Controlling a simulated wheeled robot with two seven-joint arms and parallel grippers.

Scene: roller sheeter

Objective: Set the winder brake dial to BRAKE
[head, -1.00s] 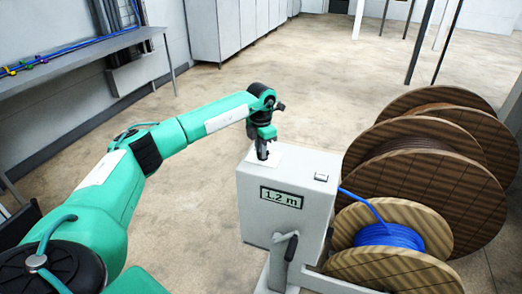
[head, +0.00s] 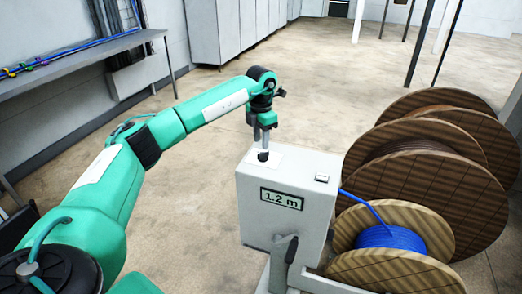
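The grey winder box (head: 280,228) stands right of centre in the head view, with a display reading 1.2 m (head: 282,198) on its front. A small black dial (head: 263,156) sits on a white plate (head: 277,161) on its top. My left gripper (head: 263,146) points down just above the dial, and a small gap seems to show between them. Its fingers are too small to tell whether they are open or shut. The dial's markings cannot be read. My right gripper is not in view.
A small switch (head: 322,178) sits on the box top at right, and a black crank handle (head: 291,250) hangs on the front. A spool of blue cable (head: 390,237) and large wooden reels (head: 430,190) stand close at right. Floor behind the box is clear.

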